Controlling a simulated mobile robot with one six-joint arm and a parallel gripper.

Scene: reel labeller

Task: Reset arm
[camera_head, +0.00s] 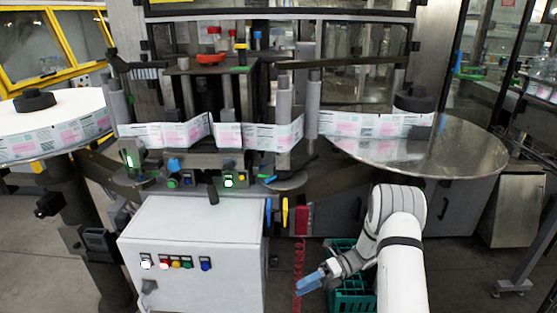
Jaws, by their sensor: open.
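My gripper (311,282) is at the end of my white arm, low in the picture to the right of the white control cabinet (190,240). Its blue fingers point left and slightly down, and it is open with nothing seen between them. It is over or in front of a green crate (345,298), which my arm partly hides. The labeller (215,80) stands behind, with a label web (165,134) running across its front. A label reel (50,125) sits at the far left.
A round metal table (450,150) at the right carries the end of the label web and a black knob (414,102). A red coiled hose (299,260) hangs beside the cabinet. A steel cabinet (515,208) stands at the far right. Grey floor (455,270) is clear right of my arm.

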